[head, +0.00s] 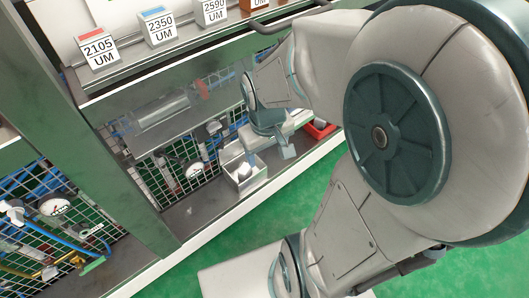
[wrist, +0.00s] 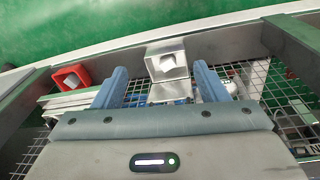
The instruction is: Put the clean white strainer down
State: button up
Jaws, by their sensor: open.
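A white piece, which looks like the clean white strainer (wrist: 168,63), lies in a small open metal box (wrist: 152,47) in the wrist view. The head view shows the same box (head: 231,181) on the ledge with the white piece (head: 244,170) inside. My gripper (wrist: 160,68) is open, with its two blue-grey fingers apart and nothing held between them. The box appears between and beyond the fingertips. In the head view my gripper (head: 266,153) is just above and right of the box. The strainer's full shape is hidden by the box walls.
A red bin (wrist: 58,72) with something white inside stands left of the box in the wrist view; it also shows in the head view (head: 320,131). Wire mesh with gauges (head: 194,170) stands behind the ledge.

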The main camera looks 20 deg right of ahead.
jog(key=s+a+r+m, duration=0.1)
jog(key=s+a+r, duration=0.1)
jog(key=s+r, duration=0.2)
jog(key=shift+m+y, duration=0.3)
jog(key=shift+r, duration=0.1)
jog(key=shift+c, duration=0.4)
dwell(0.3)
